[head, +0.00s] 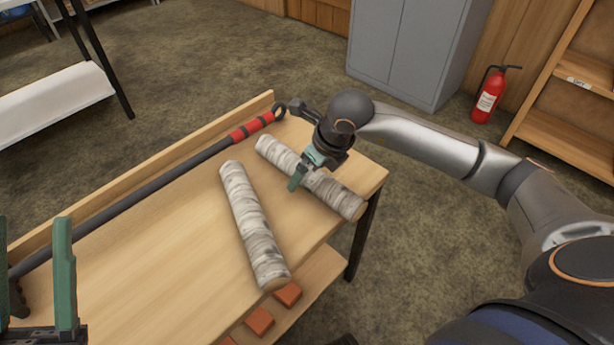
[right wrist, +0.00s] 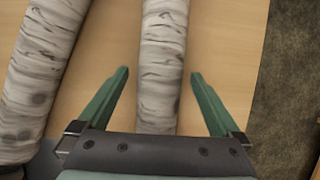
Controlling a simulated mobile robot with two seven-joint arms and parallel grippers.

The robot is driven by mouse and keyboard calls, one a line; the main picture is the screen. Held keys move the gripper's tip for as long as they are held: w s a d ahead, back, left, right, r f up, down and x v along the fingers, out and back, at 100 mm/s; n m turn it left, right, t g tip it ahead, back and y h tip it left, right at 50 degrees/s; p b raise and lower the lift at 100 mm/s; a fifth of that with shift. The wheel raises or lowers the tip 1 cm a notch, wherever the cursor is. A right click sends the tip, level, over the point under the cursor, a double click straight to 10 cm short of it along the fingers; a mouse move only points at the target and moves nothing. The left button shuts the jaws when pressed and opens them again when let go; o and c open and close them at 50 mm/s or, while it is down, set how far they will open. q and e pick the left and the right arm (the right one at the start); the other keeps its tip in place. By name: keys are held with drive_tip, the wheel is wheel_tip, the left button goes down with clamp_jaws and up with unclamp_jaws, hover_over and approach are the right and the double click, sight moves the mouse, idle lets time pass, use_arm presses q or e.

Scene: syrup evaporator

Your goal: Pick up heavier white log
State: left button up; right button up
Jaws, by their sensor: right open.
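Two white birch-bark logs lie on the wooden table (head: 150,255). The nearer log (head: 252,225) lies lengthwise in the middle and shows at the left in the right wrist view (right wrist: 45,70). The other log (head: 340,195) lies to its right near the table's end. My right gripper (head: 298,180) is open over this right-hand log, which runs between its two green fingers in the right wrist view (right wrist: 163,45). A gap shows on both sides, and nothing is gripped. My left gripper (head: 38,250) is open and empty at the lower left. Which log is heavier cannot be told by sight.
A long dark rod with a red grip (head: 252,126) lies along the table's raised back edge. Reddish blocks (head: 260,320) sit on a lower shelf. A grey cabinet (head: 415,45), a fire extinguisher (head: 488,95) and a wooden rack (head: 565,110) stand beyond. Bare tabletop lies left of the logs.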

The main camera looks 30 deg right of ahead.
drive_tip(key=shift+f, duration=0.15)
drive_tip(key=shift+c, duration=0.2)
clamp_jaws()
idle(0.5)
drive_tip(key=shift+w, duration=0.1)
